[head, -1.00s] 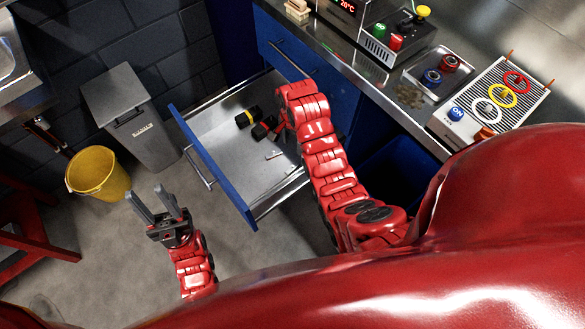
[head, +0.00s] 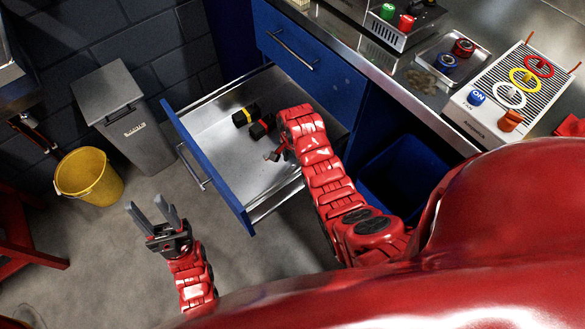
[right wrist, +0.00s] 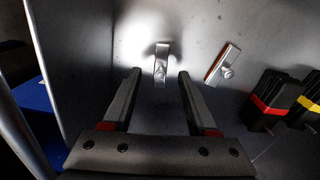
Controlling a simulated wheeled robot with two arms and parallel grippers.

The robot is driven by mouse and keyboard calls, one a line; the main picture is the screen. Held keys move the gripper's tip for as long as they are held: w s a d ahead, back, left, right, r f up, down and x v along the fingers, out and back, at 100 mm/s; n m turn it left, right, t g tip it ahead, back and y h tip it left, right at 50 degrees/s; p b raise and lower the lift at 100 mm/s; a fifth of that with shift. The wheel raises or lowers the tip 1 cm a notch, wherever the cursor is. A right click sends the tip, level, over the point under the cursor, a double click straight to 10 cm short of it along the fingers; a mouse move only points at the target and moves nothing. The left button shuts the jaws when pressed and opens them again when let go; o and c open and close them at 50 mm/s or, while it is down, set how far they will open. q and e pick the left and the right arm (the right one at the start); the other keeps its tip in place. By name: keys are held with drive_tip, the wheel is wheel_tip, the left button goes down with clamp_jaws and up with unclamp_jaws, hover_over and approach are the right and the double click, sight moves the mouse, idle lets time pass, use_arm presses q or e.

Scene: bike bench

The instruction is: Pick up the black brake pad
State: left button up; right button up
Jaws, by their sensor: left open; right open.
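In the right wrist view, a small upright metal piece (right wrist: 161,62), silvery with a dark edge, shows between and just beyond my right gripper's fingertips (right wrist: 160,74). It looks like a brake pad; glare makes its colour hard to tell. A second similar piece with a reddish edge (right wrist: 220,66) lies to its right. Both are in the open drawer (head: 205,150). My right gripper (head: 274,154) is open and empty, pointing down into the drawer; its wrist partly hides it in the head view. My left gripper (head: 152,213) is open and empty over the floor.
Black blocks with a red band (head: 262,127) and a yellow band (head: 244,116) lie in the drawer, right of the pieces in the wrist view. The drawer's blue front (head: 208,165) stands out. A grey bin (head: 128,120) and yellow bucket (head: 90,177) are left.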

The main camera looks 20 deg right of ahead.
drive_tip(key=shift+f, duration=1.6)
drive_tip(key=shift+w, duration=0.1)
clamp_jaws()
